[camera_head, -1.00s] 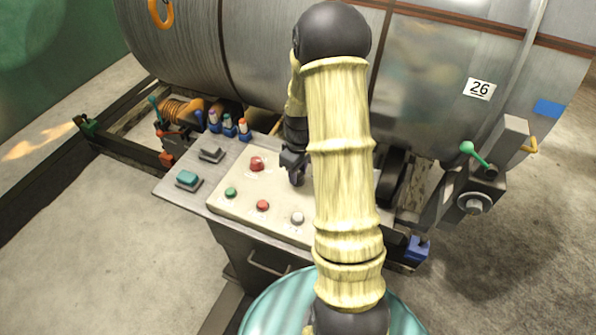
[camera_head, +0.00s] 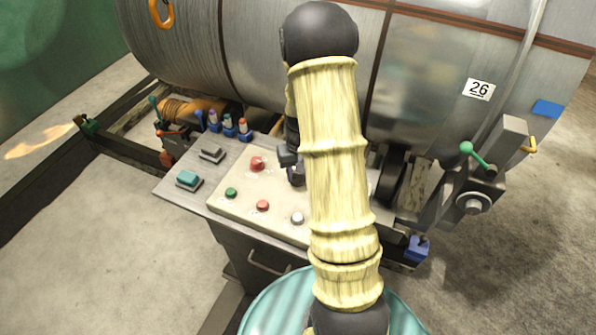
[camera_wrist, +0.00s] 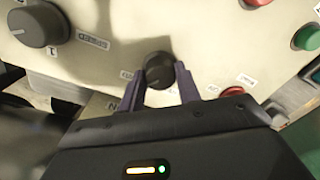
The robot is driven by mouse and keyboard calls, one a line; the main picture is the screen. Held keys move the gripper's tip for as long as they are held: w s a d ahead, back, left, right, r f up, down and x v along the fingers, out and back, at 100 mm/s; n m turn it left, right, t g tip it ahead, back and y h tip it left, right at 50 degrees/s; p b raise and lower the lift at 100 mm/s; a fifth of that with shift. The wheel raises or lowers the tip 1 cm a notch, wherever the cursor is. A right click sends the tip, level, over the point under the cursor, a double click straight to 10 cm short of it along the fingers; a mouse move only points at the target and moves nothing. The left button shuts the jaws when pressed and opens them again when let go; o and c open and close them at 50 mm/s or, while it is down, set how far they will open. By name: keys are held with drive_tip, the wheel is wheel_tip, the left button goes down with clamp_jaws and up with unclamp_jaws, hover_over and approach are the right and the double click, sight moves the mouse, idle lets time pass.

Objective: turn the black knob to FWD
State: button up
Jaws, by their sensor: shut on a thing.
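The black knob (camera_wrist: 158,70) sits on the cream control panel (camera_wrist: 105,60) in the wrist view. My gripper (camera_wrist: 158,88) is shut on it, one purple finger on each side. Small labels lie around the knob, partly covered by the fingers; I cannot read FWD on any of them. In the head view my gripper (camera_head: 296,178) is down at the panel, and my arm hides much of the panel's right part. The knob is mostly hidden there.
A larger dark knob (camera_wrist: 38,24) is at upper left in the wrist view. A red button (camera_head: 257,163), a green button (camera_head: 231,193), a second red button (camera_head: 262,205) and a white button (camera_head: 298,218) surround my gripper. A large metal drum (camera_head: 420,85) stands behind the panel.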

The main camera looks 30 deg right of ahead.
drive_tip(key=shift+r+m, duration=0.1)
drive_tip(key=shift+m, duration=0.4)
drive_tip(key=shift+w, duration=0.1)
drive_tip(key=o, duration=1)
drive_tip(key=r, duration=1.1)
drive_tip(key=r+b, duration=0.1)
drive_tip(key=r, duration=0.5)
drive_tip(key=shift+d+r, duration=0.15)
drive_tip(key=shift+d, duration=0.15)
